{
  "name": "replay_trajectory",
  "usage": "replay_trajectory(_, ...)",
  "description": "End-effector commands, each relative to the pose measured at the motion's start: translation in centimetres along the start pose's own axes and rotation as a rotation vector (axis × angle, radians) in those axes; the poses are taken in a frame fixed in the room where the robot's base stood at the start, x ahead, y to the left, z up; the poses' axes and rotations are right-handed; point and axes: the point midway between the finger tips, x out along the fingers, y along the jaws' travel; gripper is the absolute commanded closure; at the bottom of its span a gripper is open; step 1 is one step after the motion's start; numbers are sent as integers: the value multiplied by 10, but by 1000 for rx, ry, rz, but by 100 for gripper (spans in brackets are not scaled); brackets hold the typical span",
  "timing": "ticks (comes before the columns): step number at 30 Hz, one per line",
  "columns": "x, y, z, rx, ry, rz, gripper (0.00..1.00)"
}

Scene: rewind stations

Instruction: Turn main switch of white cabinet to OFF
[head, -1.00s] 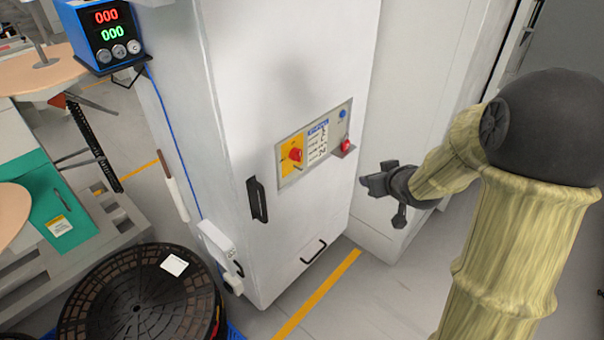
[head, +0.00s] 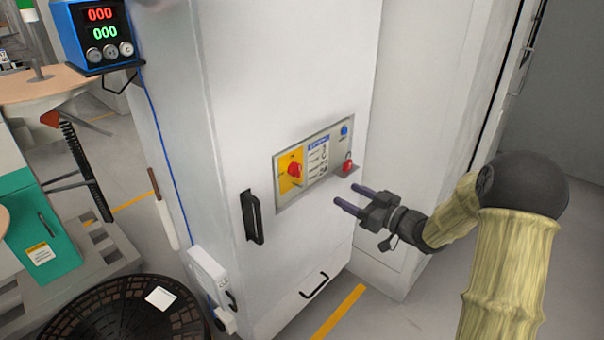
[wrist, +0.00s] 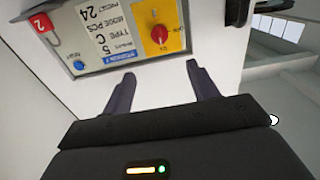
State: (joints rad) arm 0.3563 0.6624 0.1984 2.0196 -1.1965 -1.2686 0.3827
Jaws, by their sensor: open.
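The white cabinet (head: 300,80) stands in the middle of the head view. Its main switch (head: 295,170) is a red knob on a yellow plate at the left of the control panel (head: 320,178). In the wrist view the red knob (wrist: 159,35) shows upside down, beyond and between the fingers. My gripper (head: 347,198) is open and empty, to the right of and below the switch, apart from the panel. The knob's exact setting is too small to read.
A red padlock or tag (head: 347,166) and a blue button (head: 344,131) sit at the panel's right end. A black door handle (head: 251,217) juts out left of the panel. A black round mesh tray (head: 110,320) stands at lower left.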

Motion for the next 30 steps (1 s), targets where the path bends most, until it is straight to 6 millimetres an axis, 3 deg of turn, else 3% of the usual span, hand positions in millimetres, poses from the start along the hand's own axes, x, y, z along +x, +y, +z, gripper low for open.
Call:
replay_trajectory(8,31,-1,0,0,1,-3,41)
replay_trajectory(30,158,0,0,-1,0,-1,41)
